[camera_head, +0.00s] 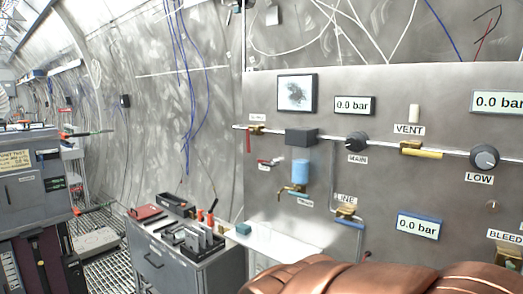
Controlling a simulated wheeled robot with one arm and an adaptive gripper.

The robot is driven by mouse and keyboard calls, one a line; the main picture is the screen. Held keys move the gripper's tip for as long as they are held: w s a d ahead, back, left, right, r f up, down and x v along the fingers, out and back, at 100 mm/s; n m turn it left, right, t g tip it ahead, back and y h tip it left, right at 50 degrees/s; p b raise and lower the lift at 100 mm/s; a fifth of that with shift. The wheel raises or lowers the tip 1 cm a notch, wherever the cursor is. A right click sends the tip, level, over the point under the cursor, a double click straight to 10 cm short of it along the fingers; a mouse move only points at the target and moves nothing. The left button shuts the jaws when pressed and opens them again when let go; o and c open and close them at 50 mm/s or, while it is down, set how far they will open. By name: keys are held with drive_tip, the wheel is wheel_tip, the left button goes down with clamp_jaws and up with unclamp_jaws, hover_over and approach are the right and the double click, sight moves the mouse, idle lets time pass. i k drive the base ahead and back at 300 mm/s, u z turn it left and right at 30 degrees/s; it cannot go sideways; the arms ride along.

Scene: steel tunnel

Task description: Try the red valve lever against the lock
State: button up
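A small red lever (248,141) hangs down from a brass valve (257,130) at the left end of the pipe on the grey wall panel. Just below and to the right is a small red and grey piece (269,162) with a white label under it. It is too small to tell whether this is the lock or whether it touches the lever. My gripper is not in view, so nothing shows at the lever.
A tool-topped grey cabinet (165,262) and a white bench (272,246) stand below left. Grating floor shows further left.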

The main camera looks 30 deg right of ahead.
sight(247, 132)
drive_tip(key=z, duration=0.4)
drive_tip(key=k, duration=0.2)
drive_tip(key=u, duration=1.35)
drive_tip(key=i, duration=1)
drive_tip(key=z, duration=0.65)
drive_tip(key=i, duration=0.95)
drive_tip(key=z, duration=0.9)
